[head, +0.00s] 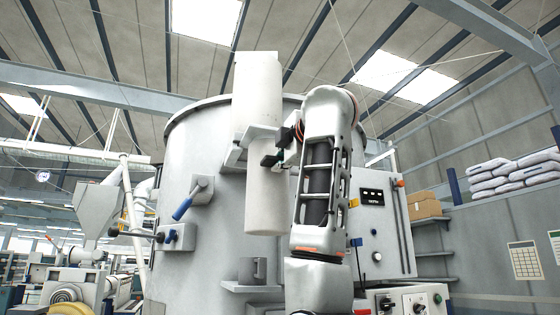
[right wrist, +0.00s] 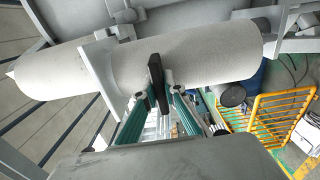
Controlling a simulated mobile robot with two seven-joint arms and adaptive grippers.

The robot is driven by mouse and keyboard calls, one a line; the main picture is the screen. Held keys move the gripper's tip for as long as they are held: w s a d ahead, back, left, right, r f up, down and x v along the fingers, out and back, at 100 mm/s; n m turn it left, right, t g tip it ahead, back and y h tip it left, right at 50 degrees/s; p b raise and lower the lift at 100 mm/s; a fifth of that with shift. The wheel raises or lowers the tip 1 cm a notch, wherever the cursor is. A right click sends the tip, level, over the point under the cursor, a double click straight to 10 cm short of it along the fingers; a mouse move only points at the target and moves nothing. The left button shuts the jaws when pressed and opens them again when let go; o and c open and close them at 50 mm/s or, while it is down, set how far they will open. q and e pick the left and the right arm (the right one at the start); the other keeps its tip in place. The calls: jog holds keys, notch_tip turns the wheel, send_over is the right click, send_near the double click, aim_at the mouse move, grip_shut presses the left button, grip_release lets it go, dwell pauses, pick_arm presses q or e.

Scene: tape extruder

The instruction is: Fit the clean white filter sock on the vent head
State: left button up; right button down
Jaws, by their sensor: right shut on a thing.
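A white cylinder that looks like the filter sock (head: 265,205) hangs upright below a grey bracket (head: 236,157) on the tank's front. Another white cylinder (head: 257,88) rises above the bracket in line with it; I cannot tell whether this is the vent head or part of the same sock. My right gripper (head: 275,150) is shut on the sock near its top, close under the bracket. In the right wrist view the sock (right wrist: 205,58) lies across behind my dark finger (right wrist: 157,84), next to the bracket plate (right wrist: 100,62). The contact is partly hidden. My left gripper is out of view.
The large grey tank (head: 185,155) stands close behind. A blue-handled lever (head: 182,208) juts out at left. A small shelf (head: 252,288) with a grey cup-like part (head: 252,268) sits below the sock. A control box (head: 385,230) is at right.

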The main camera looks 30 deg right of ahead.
jog(key=p+x, duration=0.4)
jog(key=x, duration=0.4)
dwell(2.7)
jog(key=shift+x, duration=2.65)
jog(key=c, duration=2)
grip_release()
jog(key=shift+f, duration=0.1)
jog(key=shift+c, duration=0.2)
jog(key=shift+f, duration=0.1)
jog(key=v, duration=1.1)
jog(key=shift+s+a, duration=0.15)
jog(key=shift+s, duration=0.35)
